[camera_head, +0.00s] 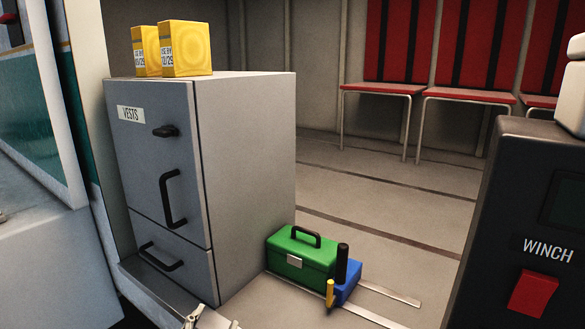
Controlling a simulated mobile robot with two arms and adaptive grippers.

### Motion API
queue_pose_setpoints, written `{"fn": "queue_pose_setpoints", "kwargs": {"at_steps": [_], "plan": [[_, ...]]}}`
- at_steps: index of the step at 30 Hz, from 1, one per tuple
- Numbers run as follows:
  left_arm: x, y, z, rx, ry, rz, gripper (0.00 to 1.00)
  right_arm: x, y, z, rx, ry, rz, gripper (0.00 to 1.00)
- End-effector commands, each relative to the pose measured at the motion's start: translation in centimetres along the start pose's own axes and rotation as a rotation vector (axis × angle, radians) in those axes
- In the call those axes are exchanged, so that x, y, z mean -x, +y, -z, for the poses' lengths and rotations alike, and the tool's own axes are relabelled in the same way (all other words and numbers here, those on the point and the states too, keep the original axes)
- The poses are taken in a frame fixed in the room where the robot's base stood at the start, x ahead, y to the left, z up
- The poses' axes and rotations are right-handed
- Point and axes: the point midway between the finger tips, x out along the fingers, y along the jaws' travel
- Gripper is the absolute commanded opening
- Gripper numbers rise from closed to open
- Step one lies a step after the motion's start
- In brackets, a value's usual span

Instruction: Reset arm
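A small part of a pale metal gripper (210,319), which looks like my left one, shows at the bottom edge, in front of the grey cabinet's lower right corner. Most of it is cut off by the frame, so I cannot tell whether it is open or shut. I see nothing held in the visible part. My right gripper is not in view.
A grey cabinet (250,150) labelled VESTS has its door and drawer shut, with two yellow boxes (186,48) on top. A dark winch box (540,190) stands right. Red seats (470,96) line the back.

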Motion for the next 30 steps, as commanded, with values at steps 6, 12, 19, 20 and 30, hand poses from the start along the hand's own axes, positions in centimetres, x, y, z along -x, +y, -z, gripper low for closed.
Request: {"fn": "queue_pose_setpoints", "kwargs": {"at_steps": [6, 12, 19, 20, 30], "plan": [[7.6, 3.5, -13.6, 0.180, -0.484, -0.137, 0.54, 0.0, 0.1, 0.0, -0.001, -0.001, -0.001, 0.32], [15.5, 6.2, -20.3, 0.271, -0.799, -0.244, 0.54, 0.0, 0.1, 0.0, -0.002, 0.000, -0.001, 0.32], [20.8, 8.7, -25.1, 0.319, -1.015, -0.328, 0.54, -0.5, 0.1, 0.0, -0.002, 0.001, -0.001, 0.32], [20.5, 9.1, -25.8, 0.318, -1.018, -0.329, 0.54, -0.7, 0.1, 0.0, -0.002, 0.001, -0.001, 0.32], [16.8, 14.6, -36.0, 0.309, -1.054, -0.344, 0.54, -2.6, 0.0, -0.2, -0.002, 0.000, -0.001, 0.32]]}}
